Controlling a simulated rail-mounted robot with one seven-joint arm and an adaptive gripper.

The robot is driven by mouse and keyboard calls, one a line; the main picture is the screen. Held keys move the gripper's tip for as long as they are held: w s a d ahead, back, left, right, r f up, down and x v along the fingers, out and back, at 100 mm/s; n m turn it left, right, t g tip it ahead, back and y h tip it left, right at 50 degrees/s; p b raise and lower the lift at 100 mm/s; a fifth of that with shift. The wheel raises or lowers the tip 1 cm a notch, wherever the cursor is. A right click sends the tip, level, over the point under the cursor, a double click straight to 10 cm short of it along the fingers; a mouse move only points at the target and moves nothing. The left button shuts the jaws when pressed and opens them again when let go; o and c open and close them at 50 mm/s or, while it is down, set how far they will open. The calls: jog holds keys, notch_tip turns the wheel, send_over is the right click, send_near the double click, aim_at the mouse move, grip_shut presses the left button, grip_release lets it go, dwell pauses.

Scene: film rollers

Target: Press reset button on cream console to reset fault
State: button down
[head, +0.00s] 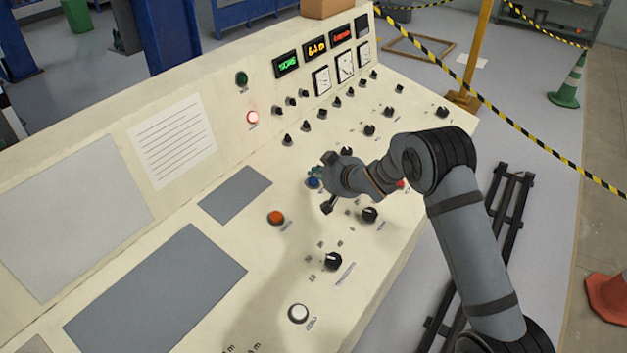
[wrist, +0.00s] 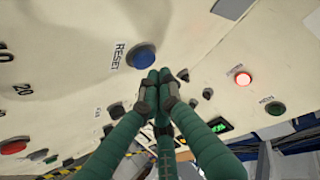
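The cream console (head: 365,262) has a sloped panel with a blue button (head: 313,183). In the wrist view the blue button (wrist: 141,57) has the word RESET printed beside it. My gripper (head: 317,172) is over the panel at the blue button, which it partly hides in the head view. In the wrist view my gripper (wrist: 158,78) has its green fingers brought together, with nothing held. The fingertips appear right by the button's lower edge. I cannot tell whether they touch the panel or the button. A red lamp (head: 253,117) is lit on the console's upright face and also in the wrist view (wrist: 243,79).
Black knobs (head: 333,261) stand up around the button. An orange button (head: 276,217) and a white button (head: 298,313) are nearer the front. A green lamp (head: 241,78), displays and dials are on the upright face. Striped tape (head: 500,117) runs behind at right.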

jog(key=shift+f, duration=0.15)
jog(key=shift+a+f+b, duration=0.1)
jog(key=shift+f+b, duration=0.2)
jog(key=shift+b, duration=0.2)
jog(key=shift+w+a+f+b, duration=0.1)
jog(key=shift+f+b, duration=0.35)
jog(key=shift+b, duration=0.05)
dwell(0.5)
jog(key=shift+r, duration=0.1)
jog(key=shift+d+r+p, duration=0.2)
jog(key=shift+r+p, duration=0.35)
jog(key=shift+r, duration=0.2)
jog(key=r+p, duration=0.2)
jog(key=r, duration=0.1)
jog(key=d+r+p, duration=0.1)
jog(key=r, duration=0.1)
jog(key=shift+s, duration=0.4)
